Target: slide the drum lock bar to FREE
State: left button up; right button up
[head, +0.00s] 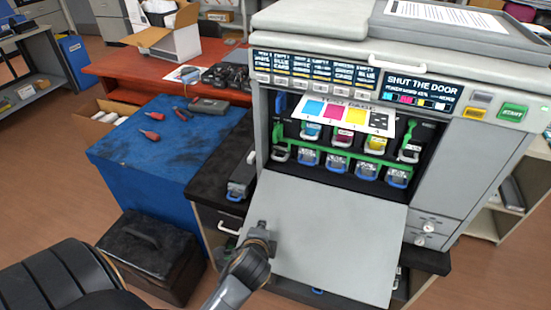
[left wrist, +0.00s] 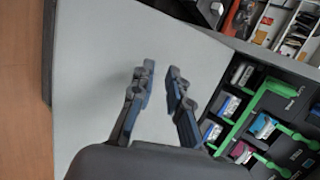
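A green bar (head: 346,154), which looks like the drum lock bar, runs across the open bay of the grey printer (head: 420,90). It sits between the coloured toner cartridges (head: 343,137) above and several units with blue handles (head: 366,171) below. Green parts also show in the left wrist view (left wrist: 236,130). I cannot read a FREE mark. My left gripper (head: 261,232) is over the left edge of the lowered door (head: 335,235), apart from the green bar. In the left wrist view its fingers (left wrist: 161,74) are apart with nothing between them. My right gripper is not in view.
A sheet with colour patches (head: 345,114) hangs over the top of the bay. A blue-topped bench (head: 165,150) with red-handled tools stands left. A black case (head: 150,250) is on the floor. The door lies flat across the front with nothing on it.

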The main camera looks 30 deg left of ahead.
aim_at(274, 137)
pick_arm(q)
jog(key=w+a+r+m+t, duration=0.1)
jog(key=r+m, duration=0.1)
jog(key=w+a+r+m+y, duration=0.1)
jog(key=w+r+m, duration=0.1)
jog(key=w+r+m+t+y, duration=0.1)
jog(key=w+r+m, duration=0.1)
jog(key=shift+w+a+r+t, duration=0.2)
jog(key=shift+w+a+t, duration=0.1)
jog(key=shift+a, duration=0.1)
jog(key=w+a+r+m+t+y, duration=0.15)
jog(key=w+r+m+t, duration=0.35)
jog(key=r+m, duration=0.5)
jog(key=shift+m+g, duration=0.3)
jog(key=shift+g, duration=0.3)
jog(key=x, duration=0.6)
jog(key=f+x, duration=0.1)
jog(key=x, duration=0.2)
jog(key=shift+w+d, duration=0.15)
jog(key=shift+w, duration=0.35)
jog(key=shift+w+r+y, duration=0.1)
jog(key=shift+r+y, duration=0.15)
jog(key=shift+r, duration=0.05)
jog(key=shift+c, duration=1.3)
jog(key=shift+w+a, duration=0.1)
jog(key=shift+a, duration=0.1)
grip_shut()
jog(key=shift+f, duration=0.1)
